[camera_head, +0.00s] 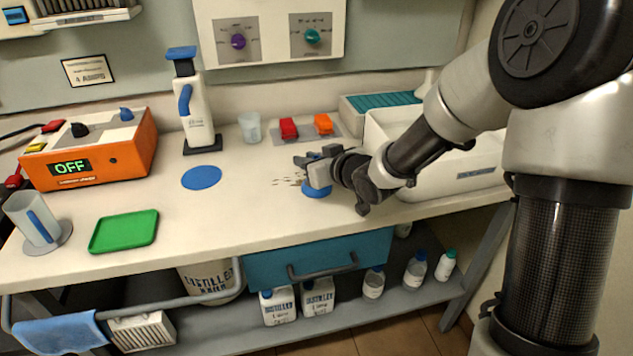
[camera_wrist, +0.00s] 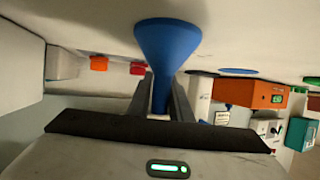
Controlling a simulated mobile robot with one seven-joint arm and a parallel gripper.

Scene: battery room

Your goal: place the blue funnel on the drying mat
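The blue funnel (camera_head: 317,189) stands mouth down on the bench, left of the white basin. In the wrist view the funnel (camera_wrist: 168,42) has its wide cone against the bench and its narrow stem between my fingers. My gripper (camera_head: 316,168) is around the stem; both fingers (camera_wrist: 163,92) appear to touch it. The fingers partly hide the funnel in the head view. No mat is labelled: a flat round blue disc (camera_head: 201,177) lies left of the funnel, and a ribbed teal surface (camera_head: 384,101) is behind the basin.
A green tray (camera_head: 124,231) and a clear jug (camera_head: 36,222) are at the front left. An orange unit (camera_head: 90,150) reads OFF. A white dispenser (camera_head: 196,112), a clear cup (camera_head: 250,127), and red (camera_head: 288,128) and orange (camera_head: 323,124) pieces stand behind. The white basin (camera_head: 440,178) is close right.

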